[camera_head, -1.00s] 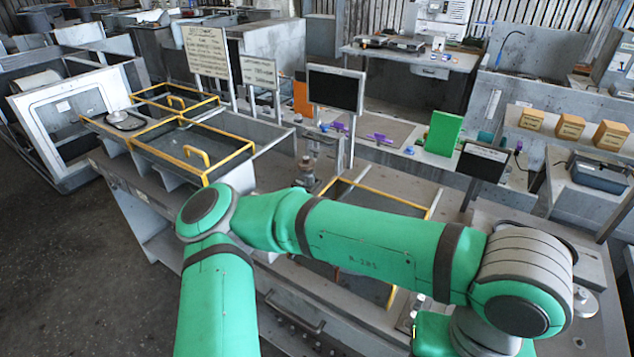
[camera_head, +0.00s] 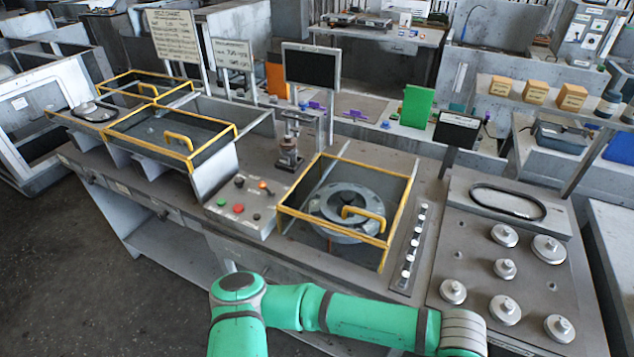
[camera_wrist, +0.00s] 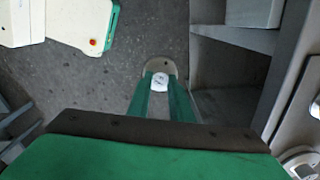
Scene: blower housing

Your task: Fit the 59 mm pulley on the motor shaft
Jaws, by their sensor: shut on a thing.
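My gripper (camera_wrist: 161,92) shows in the wrist view, its two green fingers shut on a small grey rounded part with a white top (camera_wrist: 160,79), which looks like a pulley. Its size cannot be read. The gripper is above the floor beside the bench; in the head view it is out of frame. Several silver pulleys (camera_head: 505,309) with raised hubs stand on the grey plate (camera_head: 470,225) at the right. A yellow-framed bay (camera_head: 392,245) in the bench's middle holds a round grey housing (camera_head: 335,222). I cannot make out which part is the motor shaft.
A control panel (camera_head: 222,212) with coloured buttons and a small press-like fixture (camera_head: 290,160) stand left of the bay. Two yellow-framed bins (camera_head: 150,142) are further left. A row of knobs (camera_head: 408,265) lies between bay and plate. Floor is open at front left.

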